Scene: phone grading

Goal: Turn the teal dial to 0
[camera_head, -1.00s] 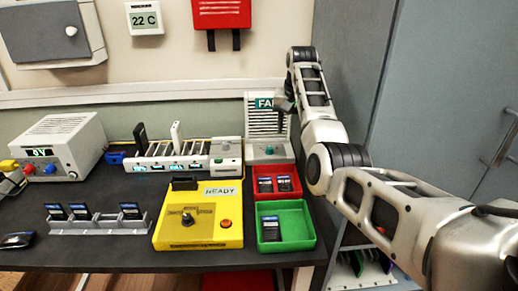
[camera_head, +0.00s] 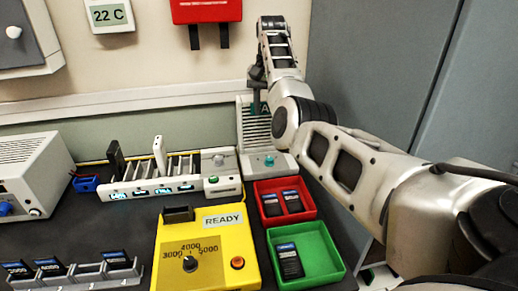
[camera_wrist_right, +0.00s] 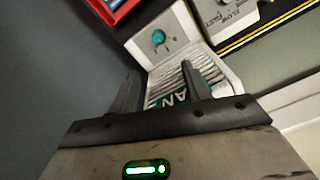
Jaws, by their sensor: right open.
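The teal dial (camera_head: 268,160) sits on the pale base in front of the ribbed fan unit (camera_head: 254,128) at the back right of the table. It also shows in the right wrist view (camera_wrist_right: 158,37), with small numerals beside it; its exact setting is too small to tell. My right gripper (camera_head: 257,100) is at the fan's grille, above and behind the dial. In the right wrist view its two fingers (camera_wrist_right: 163,88) are apart, with the grille and the partly hidden FAN label between and beyond them. Nothing is held. My left gripper is out of view.
A red tray (camera_head: 262,186) and a green tray (camera_head: 335,262) hold dark cards in front of the fan. A yellow box (camera_head: 225,262) with a knob and a slotted rack (camera_head: 130,190) stand to the left. A grey cabinet (camera_head: 370,70) is at the right.

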